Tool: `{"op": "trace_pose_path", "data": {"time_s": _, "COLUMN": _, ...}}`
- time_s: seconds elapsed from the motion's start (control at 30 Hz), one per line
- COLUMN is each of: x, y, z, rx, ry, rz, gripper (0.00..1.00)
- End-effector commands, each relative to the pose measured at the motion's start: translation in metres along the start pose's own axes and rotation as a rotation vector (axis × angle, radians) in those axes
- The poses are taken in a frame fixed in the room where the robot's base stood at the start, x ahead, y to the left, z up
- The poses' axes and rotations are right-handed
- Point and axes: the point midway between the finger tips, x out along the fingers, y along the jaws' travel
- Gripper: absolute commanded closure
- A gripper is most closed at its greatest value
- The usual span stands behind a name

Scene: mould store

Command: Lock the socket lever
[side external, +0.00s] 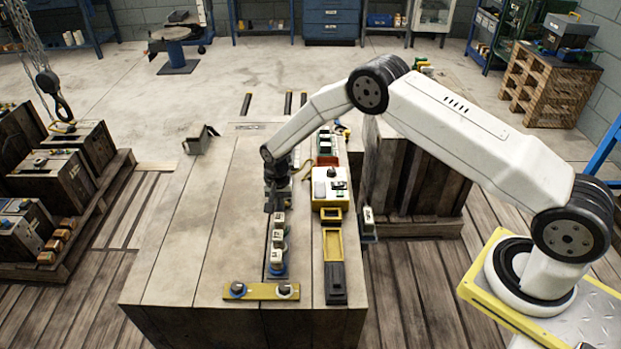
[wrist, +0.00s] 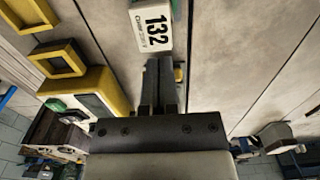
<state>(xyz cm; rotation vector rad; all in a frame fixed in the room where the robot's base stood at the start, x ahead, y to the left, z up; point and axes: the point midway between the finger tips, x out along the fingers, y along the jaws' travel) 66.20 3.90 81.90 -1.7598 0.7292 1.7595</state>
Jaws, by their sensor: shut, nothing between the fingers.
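My gripper (side external: 276,207) points down over a row of small white-labelled blocks (side external: 277,240) on the wooden bench. In the wrist view its fingers (wrist: 160,82) are together with nothing between them. A small yellow part (wrist: 179,75) shows just right of the fingers. I cannot make out which part is the socket lever; the gripper and arm hide part of the row.
A yellow box with a white top (side external: 329,188) stands right of the row, with a yellow tray (side external: 324,245) in front of it. A yellow bar with two knobs (side external: 261,292) lies near the front edge.

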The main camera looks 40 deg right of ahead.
Motion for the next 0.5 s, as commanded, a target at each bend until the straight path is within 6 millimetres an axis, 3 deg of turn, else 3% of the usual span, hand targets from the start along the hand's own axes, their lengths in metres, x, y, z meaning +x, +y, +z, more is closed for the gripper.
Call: {"op": "trace_pose_path", "data": {"time_s": 0.5, "x": -0.0017, "y": 0.0006, "z": -0.0112, "rx": 0.000, "ry": 0.001, "rz": 0.000, "gripper": 1.00}}
